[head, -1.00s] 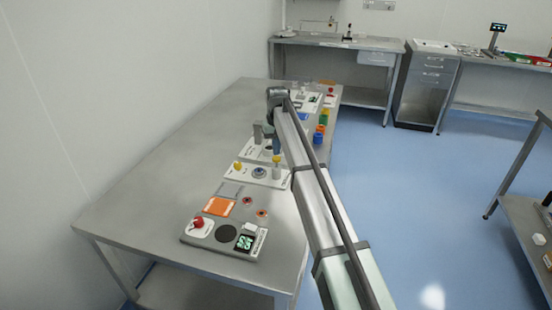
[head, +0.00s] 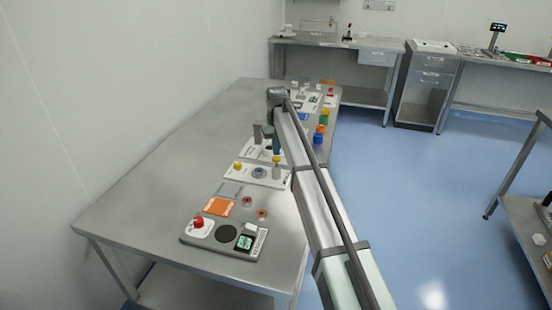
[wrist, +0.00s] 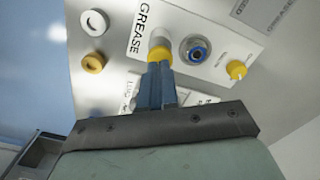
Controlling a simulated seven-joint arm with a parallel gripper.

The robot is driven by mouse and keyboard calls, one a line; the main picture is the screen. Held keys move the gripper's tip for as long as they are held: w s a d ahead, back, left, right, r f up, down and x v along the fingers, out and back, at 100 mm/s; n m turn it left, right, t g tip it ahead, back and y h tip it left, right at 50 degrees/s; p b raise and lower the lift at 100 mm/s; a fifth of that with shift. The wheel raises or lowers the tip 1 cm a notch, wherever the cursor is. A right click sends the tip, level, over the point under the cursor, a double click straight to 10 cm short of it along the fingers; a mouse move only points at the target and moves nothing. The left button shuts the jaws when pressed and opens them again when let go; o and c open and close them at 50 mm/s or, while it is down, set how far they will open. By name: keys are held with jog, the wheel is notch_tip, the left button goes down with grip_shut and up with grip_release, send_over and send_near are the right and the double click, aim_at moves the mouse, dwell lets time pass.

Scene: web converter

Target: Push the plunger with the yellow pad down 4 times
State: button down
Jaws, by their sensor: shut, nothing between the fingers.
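The plunger with the yellow pad (head: 276,159) stands upright on the white panel marked GREASE. In the wrist view its yellow pad (wrist: 160,53) lies right at my fingertips, with the plunger's white body beyond it. My gripper (wrist: 157,66) is shut, its blue fingers together with nothing between them, and it points down at the pad. In the head view the blue fingers (head: 277,149) are directly over the pad. The tips are touching it or very close; I cannot tell which.
On the same panel are a round blue-and-metal fitting (wrist: 195,50) and a yellow knob (wrist: 236,69). A grey panel with a red button (head: 198,222) is nearer the camera. The table's left side is clear.

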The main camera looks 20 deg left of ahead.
aim_at(276, 158)
jog(key=shift+f, duration=1.85)
jog(key=shift+r, duration=1.9)
jog(key=shift+f, duration=1.9)
jog(key=shift+r, duration=1.9)
